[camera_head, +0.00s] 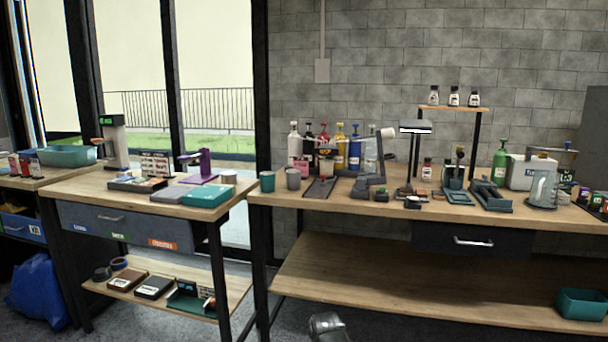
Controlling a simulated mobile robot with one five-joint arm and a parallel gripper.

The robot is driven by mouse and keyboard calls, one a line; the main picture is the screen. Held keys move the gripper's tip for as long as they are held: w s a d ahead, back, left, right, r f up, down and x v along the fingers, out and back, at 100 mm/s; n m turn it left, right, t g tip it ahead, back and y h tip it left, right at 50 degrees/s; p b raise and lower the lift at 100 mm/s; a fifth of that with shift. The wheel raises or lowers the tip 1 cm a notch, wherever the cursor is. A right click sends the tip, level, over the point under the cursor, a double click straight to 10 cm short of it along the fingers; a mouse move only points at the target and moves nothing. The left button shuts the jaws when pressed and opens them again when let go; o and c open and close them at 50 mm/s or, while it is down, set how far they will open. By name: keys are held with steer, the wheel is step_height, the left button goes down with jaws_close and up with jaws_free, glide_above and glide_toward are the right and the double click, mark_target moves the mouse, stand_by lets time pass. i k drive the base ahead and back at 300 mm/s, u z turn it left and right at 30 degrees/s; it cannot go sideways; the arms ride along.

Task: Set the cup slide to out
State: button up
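I cannot tell for sure which part is the cup slide. A dark flat rail-like piece (319,188) lies on the right workbench, just right of the grey cup (293,179) and the teal cup (267,182). A dark stand (377,160) with a white round end rises to its right. Another dark low fixture (489,194) lies farther right along the bench. The position of any slide is too small to read. A dark grey rounded part at the bottom edge, likely my gripper (328,326), stands in front of the bench and far from these things. Its fingers are not clear.
The right workbench (350,262) has a lower shelf and a drawer (472,241). Bottles crowd its back. The left bench (75,187) carries a teal box (208,196) and a purple press (205,165). A blue bag (38,290) lies on the floor at left.

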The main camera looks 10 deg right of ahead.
mark_target(325, 176)
steer(key=u, duration=0.5)
steer(key=i, duration=1)
